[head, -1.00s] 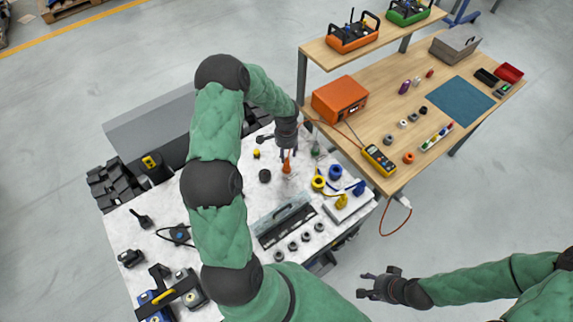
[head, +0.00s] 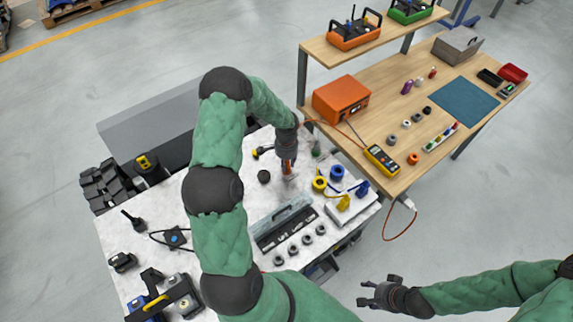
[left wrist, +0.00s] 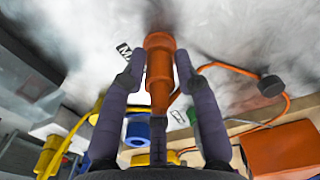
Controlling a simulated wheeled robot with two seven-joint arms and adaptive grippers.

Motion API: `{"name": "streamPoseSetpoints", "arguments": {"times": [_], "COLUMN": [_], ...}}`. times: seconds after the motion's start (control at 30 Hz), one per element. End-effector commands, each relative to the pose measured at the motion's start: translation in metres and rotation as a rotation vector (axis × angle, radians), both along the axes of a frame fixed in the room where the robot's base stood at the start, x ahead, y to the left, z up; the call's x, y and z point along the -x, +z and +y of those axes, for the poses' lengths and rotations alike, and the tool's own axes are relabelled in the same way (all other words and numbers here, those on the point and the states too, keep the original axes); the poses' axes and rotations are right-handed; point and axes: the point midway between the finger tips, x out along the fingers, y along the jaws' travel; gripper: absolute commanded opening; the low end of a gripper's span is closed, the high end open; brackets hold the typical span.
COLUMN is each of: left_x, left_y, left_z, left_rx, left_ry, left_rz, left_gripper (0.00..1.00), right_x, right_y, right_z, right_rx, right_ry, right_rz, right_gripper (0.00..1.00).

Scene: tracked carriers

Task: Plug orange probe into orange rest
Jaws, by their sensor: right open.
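The orange probe (head: 288,167) stands roughly upright on the white-topped cart, partly hidden by my left gripper (head: 287,154). In the left wrist view the probe (left wrist: 159,70) lies between the two fingers of my left gripper (left wrist: 160,68). The fingertips are very near its sides; I cannot tell whether they press on it. An orange cable (left wrist: 230,68) curves off to the right. An orange ring-shaped part (head: 413,158) lies on the wooden bench; I cannot tell whether it is the orange rest. My right gripper (head: 383,294) is open and empty above the floor.
Yellow (head: 320,184) and blue (head: 337,172) round parts stand right of the probe. A grey tray (head: 282,222) and several grey rings lie in front. An orange box (head: 342,98) and a yellow meter (head: 381,158) stand on the wooden bench.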

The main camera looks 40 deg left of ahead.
Motion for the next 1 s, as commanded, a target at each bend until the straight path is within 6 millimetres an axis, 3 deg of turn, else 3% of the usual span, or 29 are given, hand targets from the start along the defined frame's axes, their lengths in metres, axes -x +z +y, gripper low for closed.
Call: {"name": "streamPoseSetpoints", "arguments": {"times": [0.03, 0.07, 1.0], "left_x": [0.0, 0.0, 0.0], "left_y": [0.0, 0.0, 0.019], "left_z": [0.0, 0.0, 0.0], "left_rx": [0.0, 0.0, 0.0], "left_ry": [0.0, 0.0, 0.0], "left_rz": [0.0, 0.0, 0.0], "left_gripper": [0.07, 0.0, 0.0], "right_x": [0.0, 0.0, 0.0], "right_y": [0.0, 0.0, 0.012], "right_z": [0.0, 0.0, 0.0], "right_rx": [0.0, 0.0, 0.0], "right_ry": [0.0, 0.0, 0.0], "right_rz": [0.0, 0.0, 0.0], "right_gripper": [0.51, 0.51, 0.51]}}
